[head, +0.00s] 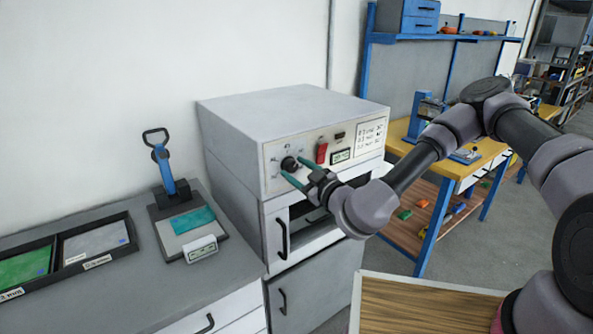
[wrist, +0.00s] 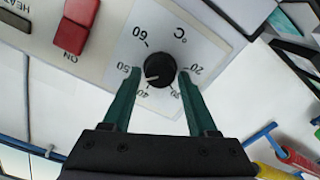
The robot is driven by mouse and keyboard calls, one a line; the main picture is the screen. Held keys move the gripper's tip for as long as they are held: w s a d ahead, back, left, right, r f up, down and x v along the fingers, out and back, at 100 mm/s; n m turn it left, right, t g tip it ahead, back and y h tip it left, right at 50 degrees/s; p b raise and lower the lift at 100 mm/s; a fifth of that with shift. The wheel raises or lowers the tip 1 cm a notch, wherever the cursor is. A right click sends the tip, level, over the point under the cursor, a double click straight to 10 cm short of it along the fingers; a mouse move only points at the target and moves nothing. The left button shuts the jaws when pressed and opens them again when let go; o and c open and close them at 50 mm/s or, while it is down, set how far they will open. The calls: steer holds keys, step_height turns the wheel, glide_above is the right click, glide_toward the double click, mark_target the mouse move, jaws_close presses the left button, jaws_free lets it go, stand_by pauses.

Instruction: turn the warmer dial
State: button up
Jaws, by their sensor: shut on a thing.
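The warmer (head: 275,125) is a grey cabinet with a control panel on its upper front. Its black round dial (head: 289,164) sits at the panel's left, and it also shows in the wrist view (wrist: 159,69) on a white scale plate marked in °C, with 20, 30, 40, 50 and 60 readable. A pale pointer line on the dial points towards the 40 to 50 side. My gripper (head: 296,174) has its two green fingers on either side of the dial, shut on it; in the wrist view the fingertips (wrist: 159,75) flank the knob.
A red switch (head: 321,152) marked ON is beside the dial. Drawer and door handles (head: 281,238) are below the panel. A grey bench (head: 130,270) at left holds a blue-handled tool (head: 165,170) and trays. A yellow workbench (head: 470,160) stands behind my arm at right.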

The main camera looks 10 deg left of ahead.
steer(key=shift+f+m, duration=0.1)
steer(key=shift+m, duration=1.1)
steer(key=shift+s, duration=0.1)
steer(key=o, duration=1.4)
steer(key=shift+d, duration=0.1)
